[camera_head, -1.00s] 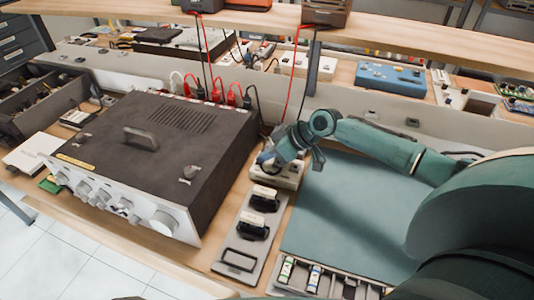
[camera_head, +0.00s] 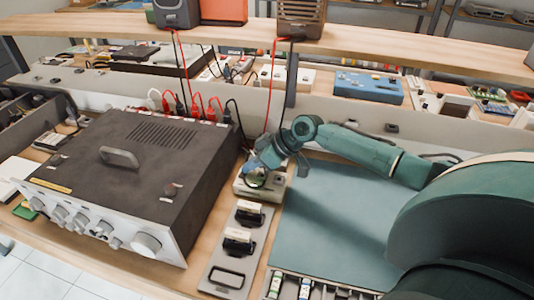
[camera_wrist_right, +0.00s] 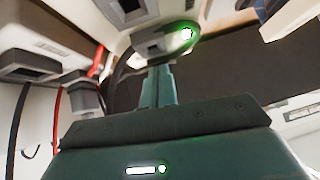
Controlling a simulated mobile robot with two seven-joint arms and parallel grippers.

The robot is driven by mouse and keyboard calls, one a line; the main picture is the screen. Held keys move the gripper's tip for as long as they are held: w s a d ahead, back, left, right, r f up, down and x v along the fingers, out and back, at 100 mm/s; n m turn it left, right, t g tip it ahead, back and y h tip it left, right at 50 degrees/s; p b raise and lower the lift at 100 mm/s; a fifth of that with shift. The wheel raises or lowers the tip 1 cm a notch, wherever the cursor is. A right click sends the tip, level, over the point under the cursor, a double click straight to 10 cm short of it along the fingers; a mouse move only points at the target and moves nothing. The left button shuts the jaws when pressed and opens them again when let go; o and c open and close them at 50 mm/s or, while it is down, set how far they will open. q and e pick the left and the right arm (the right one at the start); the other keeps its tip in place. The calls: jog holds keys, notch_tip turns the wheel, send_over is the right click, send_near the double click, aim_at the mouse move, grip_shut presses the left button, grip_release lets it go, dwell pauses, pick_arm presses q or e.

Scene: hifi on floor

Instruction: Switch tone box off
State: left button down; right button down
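A small beige box (camera_head: 262,190), which I take to be the tone box, sits on the bench between the large dark amplifier and the teal mat. My right gripper (camera_head: 256,176) is at its top and hides part of it. In the right wrist view the gripper's fingers (camera_wrist_right: 158,88) are together, with nothing seen between them. My left gripper is not in view.
The large dark amplifier (camera_head: 135,165) with silver front knobs stands left. Red and black cables (camera_head: 200,105) rise behind it. A grey plate (camera_head: 229,280) with black parts lies in front of the box. The teal mat (camera_head: 335,225) is mostly clear. A wooden shelf (camera_head: 370,45) crosses above.

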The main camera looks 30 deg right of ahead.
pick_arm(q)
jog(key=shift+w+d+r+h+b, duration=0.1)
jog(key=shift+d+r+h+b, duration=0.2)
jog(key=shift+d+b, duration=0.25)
pick_arm(e)
jog(key=v, duration=1.3)
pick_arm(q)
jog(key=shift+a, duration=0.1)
pick_arm(e)
jog(key=shift+r, duration=0.1)
